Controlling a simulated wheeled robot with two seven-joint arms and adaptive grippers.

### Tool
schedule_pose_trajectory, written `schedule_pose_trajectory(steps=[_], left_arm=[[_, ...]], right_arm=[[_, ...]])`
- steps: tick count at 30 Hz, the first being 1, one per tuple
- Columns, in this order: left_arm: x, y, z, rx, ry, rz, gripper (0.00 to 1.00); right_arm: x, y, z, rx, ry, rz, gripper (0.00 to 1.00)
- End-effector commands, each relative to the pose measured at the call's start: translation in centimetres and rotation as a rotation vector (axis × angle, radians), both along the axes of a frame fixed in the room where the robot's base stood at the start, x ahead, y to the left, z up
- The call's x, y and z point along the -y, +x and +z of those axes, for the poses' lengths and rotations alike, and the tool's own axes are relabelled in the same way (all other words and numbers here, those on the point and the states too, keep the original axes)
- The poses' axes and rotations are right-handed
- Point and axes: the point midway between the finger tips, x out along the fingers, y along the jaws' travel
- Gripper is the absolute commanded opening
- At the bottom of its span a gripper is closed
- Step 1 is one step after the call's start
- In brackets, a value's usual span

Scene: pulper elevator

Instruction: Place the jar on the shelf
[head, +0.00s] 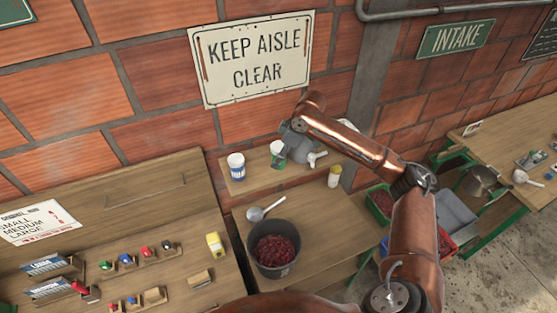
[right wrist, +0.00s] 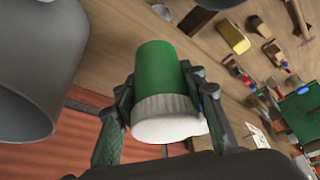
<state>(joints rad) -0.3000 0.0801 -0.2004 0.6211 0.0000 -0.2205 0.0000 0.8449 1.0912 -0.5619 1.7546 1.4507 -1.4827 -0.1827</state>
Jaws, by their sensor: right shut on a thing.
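The green jar with a white end shows in the right wrist view (right wrist: 165,75) and, partly hidden, at the upper shelf in the head view (head: 277,150). My right gripper (right wrist: 160,115) is shut on it, with a finger on each side. I cannot tell whether the held jar touches the shelf. My left gripper is in neither view.
A dark bucket of red cherries (head: 274,250) and a metal scoop (head: 265,208) are on the lower bench. A large grey rounded thing (right wrist: 30,70) is close beside the jar in the wrist view.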

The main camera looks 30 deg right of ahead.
Motion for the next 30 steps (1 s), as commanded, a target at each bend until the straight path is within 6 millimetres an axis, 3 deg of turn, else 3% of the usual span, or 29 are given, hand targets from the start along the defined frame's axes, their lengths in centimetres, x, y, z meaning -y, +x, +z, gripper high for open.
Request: schedule_pose_trajectory(steps=[11, 17, 27, 28, 30], left_arm=[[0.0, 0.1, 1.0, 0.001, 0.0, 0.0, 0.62], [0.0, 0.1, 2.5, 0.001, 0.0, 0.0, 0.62], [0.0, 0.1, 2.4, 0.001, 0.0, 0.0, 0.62], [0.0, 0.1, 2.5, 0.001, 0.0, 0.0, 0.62], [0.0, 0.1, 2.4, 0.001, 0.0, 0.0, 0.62]], right_arm=[[0.9, 2.0, -2.7, 0.0, 0.0, -0.001, 0.13], [1.0, 1.9, -5.1, 0.001, -0.001, -0.001, 0.13], [0.9, 1.9, -5.8, 0.001, -0.001, 0.001, 0.13], [0.9, 1.9, -5.8, 0.001, -0.001, 0.001, 0.39], [0.9, 1.9, -5.8, 0.002, 0.0, 0.001, 0.44]])
